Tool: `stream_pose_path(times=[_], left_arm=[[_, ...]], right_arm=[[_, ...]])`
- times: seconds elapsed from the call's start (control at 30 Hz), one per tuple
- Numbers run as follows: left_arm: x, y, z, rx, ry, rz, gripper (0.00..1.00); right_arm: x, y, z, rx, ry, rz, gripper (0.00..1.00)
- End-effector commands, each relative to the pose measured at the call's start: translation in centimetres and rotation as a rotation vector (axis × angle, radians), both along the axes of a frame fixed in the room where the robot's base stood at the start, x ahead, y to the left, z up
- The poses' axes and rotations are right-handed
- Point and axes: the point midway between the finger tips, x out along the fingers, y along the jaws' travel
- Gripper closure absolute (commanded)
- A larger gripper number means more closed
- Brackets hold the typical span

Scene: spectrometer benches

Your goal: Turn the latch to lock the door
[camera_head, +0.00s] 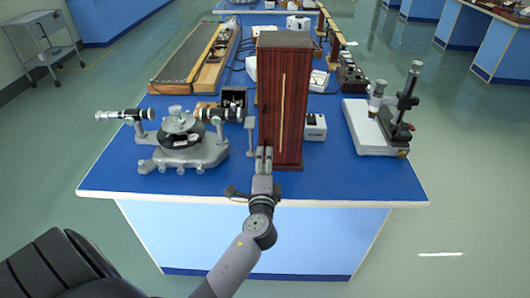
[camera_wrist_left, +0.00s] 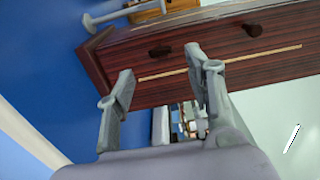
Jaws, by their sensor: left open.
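The tall reddish-brown wooden cabinet (camera_head: 285,85) stands upright near the front middle of the blue bench, its front toward me, with a pale vertical strip (camera_head: 283,105). In the left wrist view its dark wood front (camera_wrist_left: 120,55) looks turned sideways and carries two small dark fittings, one (camera_wrist_left: 160,51) near its lower end and another (camera_wrist_left: 252,29) farther along. I cannot tell which is the latch. My left gripper (camera_head: 264,154) is open and empty before the cabinet's lower left. In the wrist view its fingertips (camera_wrist_left: 160,62) lie either side of the first fitting, apparently not gripping it. My right gripper is out of view.
A grey spectrometer (camera_head: 180,138) stands left of the cabinet on the blue bench (camera_head: 230,183). A stand with a microscope (camera_head: 375,125) is on the right. A small white box (camera_head: 315,127) sits just right of the cabinet. The bench's front strip is clear.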

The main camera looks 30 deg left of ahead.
Motion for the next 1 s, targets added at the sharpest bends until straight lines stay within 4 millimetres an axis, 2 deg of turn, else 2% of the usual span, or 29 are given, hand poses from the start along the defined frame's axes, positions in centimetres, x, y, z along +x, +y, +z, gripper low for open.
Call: stream_pose_path(times=[0.1,0.33,1.0], left_arm=[[-2.3,-1.4,-0.1,-0.002,0.003,-0.001,0.52],[-4.9,-3.0,0.0,-0.001,-0.001,0.0,0.52],[-5.5,-3.2,0.0,-0.008,-0.001,0.003,0.52]], right_arm=[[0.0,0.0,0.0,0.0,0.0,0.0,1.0],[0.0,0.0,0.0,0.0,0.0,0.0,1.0],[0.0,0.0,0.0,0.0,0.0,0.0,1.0]])
